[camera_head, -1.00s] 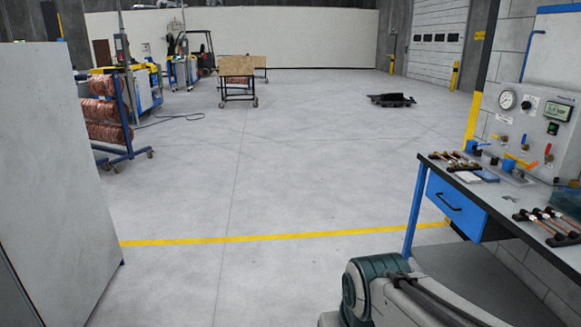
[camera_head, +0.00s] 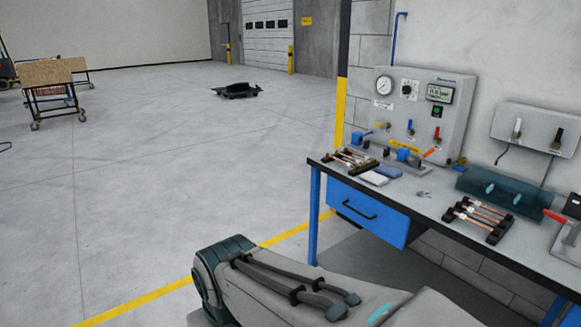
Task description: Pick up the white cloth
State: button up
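A rack of copper tubes (camera_head: 350,159) stands just behind and to the left of the white cloth. My arm shows at the bottom of the head view, in front of the bench and below its top. My gripper is not in view.
A second rack of copper tubes (camera_head: 480,220) and a teal translucent box (camera_head: 500,190) stand farther right on the bench. A gauge panel (camera_head: 420,110) rises behind. A blue drawer (camera_head: 368,212) hangs under the bench top. The floor to the left is open.

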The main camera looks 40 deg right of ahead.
aim_at(372, 177)
jog(key=z, duration=0.15)
jog(key=i, duration=1.55)
jog(key=z, duration=0.75)
jog(key=i, duration=1.2)
jog(key=z, duration=2)
jog(key=i, duration=0.9)
jog(key=z, duration=0.7)
